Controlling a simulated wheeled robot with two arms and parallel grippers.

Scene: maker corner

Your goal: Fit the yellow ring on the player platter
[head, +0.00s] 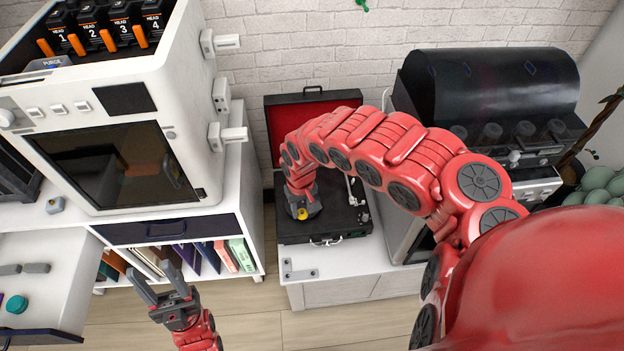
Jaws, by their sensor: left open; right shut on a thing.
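The record player (325,232) is an open black case with a red-lined lid, on a low white cabinet. Its pale tonearm (351,190) lies at the right of the deck. My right arm reaches over from the right, and its gripper (302,214) points down over the left part of the deck. It is shut on the yellow ring (303,211), of which only a small yellow patch shows. The platter is mostly hidden by my gripper, so I cannot tell whether the ring touches it. My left gripper (158,279) is open and empty, low in front of the bookshelf.
A large white printer (185,60) stands on the table at left. A black-hooded machine (490,85) stands at right. An open drawer (50,265) holds small parts at lower left. A grey bracket (300,273) lies on the cabinet before the player.

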